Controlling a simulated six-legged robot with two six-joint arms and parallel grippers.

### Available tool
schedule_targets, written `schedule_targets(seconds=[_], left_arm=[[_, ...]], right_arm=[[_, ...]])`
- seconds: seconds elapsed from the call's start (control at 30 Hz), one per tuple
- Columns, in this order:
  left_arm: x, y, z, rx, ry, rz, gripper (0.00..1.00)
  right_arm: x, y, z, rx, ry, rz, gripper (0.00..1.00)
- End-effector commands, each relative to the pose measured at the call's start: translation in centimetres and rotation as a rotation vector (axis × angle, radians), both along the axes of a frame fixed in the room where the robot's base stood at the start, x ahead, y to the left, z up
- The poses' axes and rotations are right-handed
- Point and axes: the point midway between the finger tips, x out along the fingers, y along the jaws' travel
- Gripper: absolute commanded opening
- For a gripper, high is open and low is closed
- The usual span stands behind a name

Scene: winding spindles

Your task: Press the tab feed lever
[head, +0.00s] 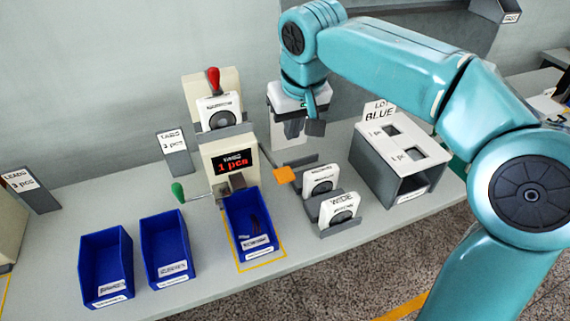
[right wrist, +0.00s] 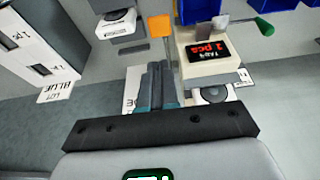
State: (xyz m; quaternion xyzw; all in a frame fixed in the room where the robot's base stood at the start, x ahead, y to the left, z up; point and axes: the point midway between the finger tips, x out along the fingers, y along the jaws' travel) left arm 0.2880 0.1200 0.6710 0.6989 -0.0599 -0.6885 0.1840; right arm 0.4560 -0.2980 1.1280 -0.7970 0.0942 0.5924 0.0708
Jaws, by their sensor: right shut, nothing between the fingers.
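An orange paddle (head: 284,174), which looks like the tab feed lever, sticks out near the middle of the bench, right of the display unit. It also shows in the right wrist view (right wrist: 160,27), on a thin stem. My right gripper (head: 315,127) hangs above and behind the paddle, apart from it in the head view. In the wrist view its fingers (right wrist: 156,68) are together and empty, pointing toward the paddle's stem. My left gripper is not in view.
A display unit (head: 230,161) reading "1 pcs" has a green-knobbed crank (head: 178,191). A red-handled unit (head: 213,80) stands behind. Blue bins (head: 105,268) line the front. Spool holders (head: 340,209) and a grey-white LOT BLUE box (head: 404,150) stand to the right.

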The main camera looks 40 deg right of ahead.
Motion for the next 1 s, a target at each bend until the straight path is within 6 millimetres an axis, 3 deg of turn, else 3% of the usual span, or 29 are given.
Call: schedule_targets(seconds=[0.17,0.57,0.7,1.0], left_arm=[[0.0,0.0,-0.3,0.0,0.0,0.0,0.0],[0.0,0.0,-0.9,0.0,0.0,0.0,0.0],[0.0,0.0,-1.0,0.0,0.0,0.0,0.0],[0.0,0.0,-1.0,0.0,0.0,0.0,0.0]], right_arm=[[0.5,-0.1,-1.9,-0.001,0.005,0.0,0.0],[3.1,-0.6,-9.9,0.0,0.005,0.001,0.0],[3.1,-0.6,-12.0,0.0,0.004,0.0,0.0],[3.2,-0.6,-13.6,0.0,0.001,0.001,0.0]])
